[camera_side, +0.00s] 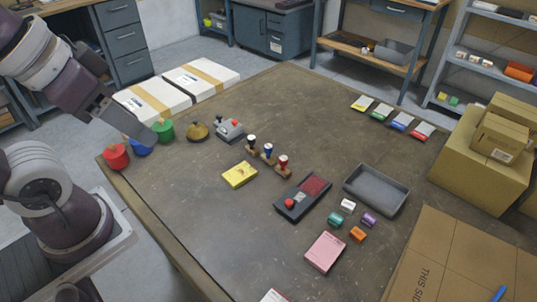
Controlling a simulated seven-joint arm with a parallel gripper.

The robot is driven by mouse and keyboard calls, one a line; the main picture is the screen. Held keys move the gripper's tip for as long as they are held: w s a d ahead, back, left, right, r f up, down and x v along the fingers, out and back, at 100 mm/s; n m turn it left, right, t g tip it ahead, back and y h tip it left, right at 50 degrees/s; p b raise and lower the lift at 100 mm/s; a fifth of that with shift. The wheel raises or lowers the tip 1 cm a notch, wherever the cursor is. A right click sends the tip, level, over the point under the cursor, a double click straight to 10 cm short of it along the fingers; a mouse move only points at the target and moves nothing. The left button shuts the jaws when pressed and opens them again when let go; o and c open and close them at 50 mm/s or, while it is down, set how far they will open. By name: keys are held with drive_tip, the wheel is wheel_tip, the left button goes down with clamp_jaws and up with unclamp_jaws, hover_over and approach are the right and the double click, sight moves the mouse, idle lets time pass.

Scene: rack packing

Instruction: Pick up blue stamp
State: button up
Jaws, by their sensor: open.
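The blue stamp (268,152) stands upright on the dark table as the middle one of three stamps with wooden bases. A black-topped stamp (251,144) is on its upper left and a red stamp (283,165) is on its lower right. My gripper (143,132) is at the upper left, well apart from the stamps, over or near the table's left corner. It is open. Its fingertips are small in this view, and it partly hides a blue round pot (140,148).
A red pot (116,156) and a green pot (164,130) flank the blue one. A yellow pad (239,174) lies left of the stamps. A black tray with a red pad (302,197) and a grey bin (376,189) are to the right. The table's front left is clear.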

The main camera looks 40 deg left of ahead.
drive_tip(key=shift+o, duration=0.4)
drive_tip(key=n+g, duration=0.6)
drive_tip(key=n, duration=0.7)
hover_over(268, 146)
wheel_tip(268, 146, down, 24)
drive_tip(key=shift+f, duration=0.15)
wheel_tip(268, 146, down, 8)
drive_tip(key=shift+r, duration=0.15)
clamp_jaws()
